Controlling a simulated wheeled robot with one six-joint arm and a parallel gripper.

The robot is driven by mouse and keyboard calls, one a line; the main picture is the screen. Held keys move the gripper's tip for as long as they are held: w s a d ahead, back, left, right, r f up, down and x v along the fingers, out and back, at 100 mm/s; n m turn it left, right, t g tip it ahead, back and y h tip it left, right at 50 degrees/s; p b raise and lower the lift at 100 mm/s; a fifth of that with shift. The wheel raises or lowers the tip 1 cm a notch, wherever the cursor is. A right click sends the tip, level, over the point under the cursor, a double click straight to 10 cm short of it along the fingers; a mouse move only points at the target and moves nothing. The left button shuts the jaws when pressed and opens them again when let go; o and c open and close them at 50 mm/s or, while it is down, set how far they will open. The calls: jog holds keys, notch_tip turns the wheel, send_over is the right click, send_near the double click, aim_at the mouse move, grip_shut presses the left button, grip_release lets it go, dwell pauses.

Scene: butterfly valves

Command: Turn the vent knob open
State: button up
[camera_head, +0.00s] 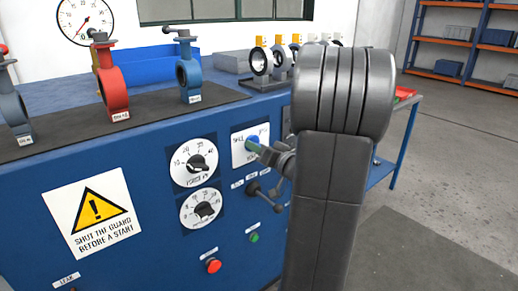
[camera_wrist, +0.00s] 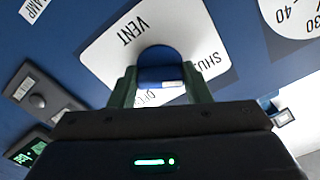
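The vent knob (camera_wrist: 160,68) is blue with a pale mark on its near end. It sits on a white plate (camera_wrist: 105,50) lettered VENT, SHUT and a partly covered OPEN. In the wrist view my gripper (camera_wrist: 161,85) has one green finger on each side of the knob, and the knob fills the gap between them. In the head view my gripper (camera_head: 252,145) reaches the vent plate (camera_head: 237,152) on the blue panel front. The fingers and my arm hide most of the knob there, so its pointing direction is unclear.
Two dials (camera_head: 194,162) (camera_head: 201,208) are left of the vent plate. A dark lever handle (camera_head: 266,194), a green button (camera_head: 254,238) and a red button (camera_head: 213,265) lie below. Red (camera_head: 112,85) and blue (camera_head: 188,72) valves stand on the bench top.

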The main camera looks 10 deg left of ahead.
jog(key=shift+m+b, duration=0.3)
jog(key=shift+b, duration=0.15)
jog(key=m, duration=2.3)
jog(key=shift+r, duration=0.25)
jog(key=shift+m, duration=0.3)
jog(key=o, duration=1)
